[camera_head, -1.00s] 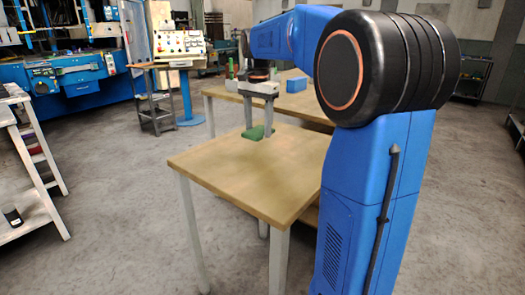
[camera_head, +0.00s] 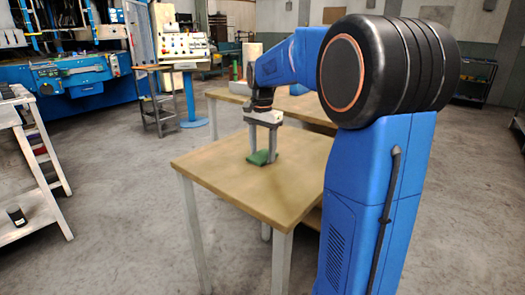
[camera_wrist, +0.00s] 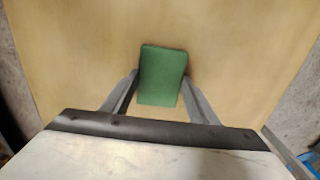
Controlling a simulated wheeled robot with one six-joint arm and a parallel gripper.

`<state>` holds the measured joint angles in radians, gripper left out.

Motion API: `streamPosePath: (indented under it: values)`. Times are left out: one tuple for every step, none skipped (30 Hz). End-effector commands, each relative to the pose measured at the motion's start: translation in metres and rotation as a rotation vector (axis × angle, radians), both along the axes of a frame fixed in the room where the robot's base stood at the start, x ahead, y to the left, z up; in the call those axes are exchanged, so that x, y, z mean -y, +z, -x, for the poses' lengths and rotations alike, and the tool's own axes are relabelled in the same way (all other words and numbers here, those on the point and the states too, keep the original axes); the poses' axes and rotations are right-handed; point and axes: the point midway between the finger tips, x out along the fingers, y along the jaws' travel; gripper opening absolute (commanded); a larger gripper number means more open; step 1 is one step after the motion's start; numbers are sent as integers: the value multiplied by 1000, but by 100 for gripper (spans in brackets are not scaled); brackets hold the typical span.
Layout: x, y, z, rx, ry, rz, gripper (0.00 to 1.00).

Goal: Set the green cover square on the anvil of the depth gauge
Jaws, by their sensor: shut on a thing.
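The green cover (camera_head: 259,157) is a flat green block over the near wooden table (camera_head: 232,190). My gripper (camera_head: 262,156) points down, its two grey fingers shut on the cover. In the wrist view the cover (camera_wrist: 162,76) sits between the fingertips (camera_wrist: 162,85), its long side running away from the palm. I cannot tell whether the cover touches the table top. I cannot make out the depth gauge or its anvil in either view.
A second wooden table (camera_head: 222,96) stands behind, with a pale box (camera_head: 240,88) on it. A white shelf rack (camera_head: 30,165) is at the left, and a blue machine (camera_head: 75,75) is at the back left. The near table's front is clear.

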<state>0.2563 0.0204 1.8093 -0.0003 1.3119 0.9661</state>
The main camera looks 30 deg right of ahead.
Motion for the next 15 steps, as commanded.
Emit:
streamPosePath:
  values:
    - [0,-1,0,0,0,0,31]
    - [0,-2,0,-1,0,0,31]
    - [0,-3,0,-1,0,0,31]
    - [0,-2,0,0,0,0,61]
    - [0,-2,0,0,0,0,68]
    - [0,-2,0,0,0,0,73]
    - [0,-2,0,0,0,0,73]
    - [0,-2,0,0,0,0,73]
    - [0,-2,0,0,0,0,73]
    - [0,-2,0,0,0,0,73]
    - [0,-2,0,0,0,0,73]
    - [0,-2,0,0,0,0,73]
    - [0,-2,0,0,0,0,73]
    - [0,-2,0,0,0,0,73]
    - [0,-1,0,0,0,0,73]
